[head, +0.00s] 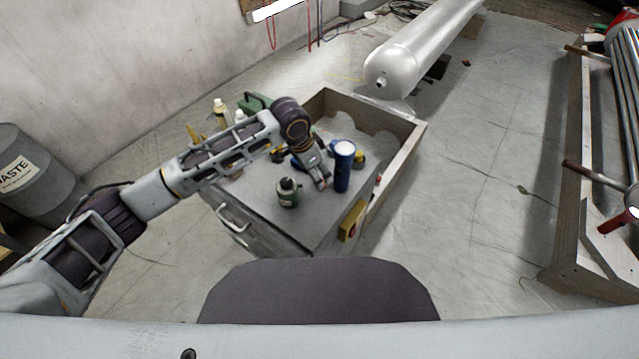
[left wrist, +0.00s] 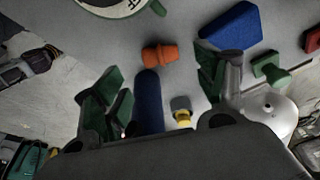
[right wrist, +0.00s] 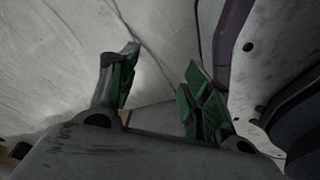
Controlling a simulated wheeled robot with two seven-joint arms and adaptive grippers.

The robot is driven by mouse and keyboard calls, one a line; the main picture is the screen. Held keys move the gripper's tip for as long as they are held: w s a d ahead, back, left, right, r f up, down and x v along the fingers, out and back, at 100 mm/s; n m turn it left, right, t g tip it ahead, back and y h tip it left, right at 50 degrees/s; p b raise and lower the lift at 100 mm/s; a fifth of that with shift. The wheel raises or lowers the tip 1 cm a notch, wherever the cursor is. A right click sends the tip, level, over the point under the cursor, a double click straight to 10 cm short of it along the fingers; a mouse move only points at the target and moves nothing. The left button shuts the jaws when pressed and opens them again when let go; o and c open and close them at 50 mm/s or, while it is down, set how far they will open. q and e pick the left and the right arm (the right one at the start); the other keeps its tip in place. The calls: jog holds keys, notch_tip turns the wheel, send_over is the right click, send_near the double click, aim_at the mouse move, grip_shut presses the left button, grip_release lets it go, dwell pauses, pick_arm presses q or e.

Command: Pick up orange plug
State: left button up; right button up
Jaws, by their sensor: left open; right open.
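The orange plug (left wrist: 160,54) lies on the grey work surface in the left wrist view, beyond my left gripper. My left gripper (left wrist: 162,88) is open, its green-padded fingers apart, and the plug shows past the gap between them. A dark blue object (left wrist: 148,100) shows between the fingers, with a small yellow and grey piece (left wrist: 182,112) beside it. In the head view my left gripper (head: 320,180) is over the cabinet top, and I cannot make out the plug there. My right gripper (right wrist: 158,92) is open and empty above the floor in the right wrist view.
The cabinet (head: 245,190) holds a blue cylinder (head: 343,165) right of my left gripper and a dark green bottle (head: 288,192) in front. A blue block (left wrist: 230,27) lies right of the plug. A metal tank (head: 400,62) lies behind.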

jog(key=shift+s, duration=0.2)
pick_arm(q)
jog(key=shift+f, duration=0.2)
jog(key=shift+w+d+f, duration=0.1)
jog(key=shift+f, duration=0.6)
jog(key=shift+b+x, duration=0.35)
jog(key=shift+x, duration=0.6)
jog(key=shift+w+d+f, duration=0.1)
jog(key=shift+f, duration=0.65)
pick_arm(e)
jog(key=shift+w+a+r, duration=0.15)
jog(key=shift+w+a, duration=0.4)
jog(key=shift+w, duration=0.25)
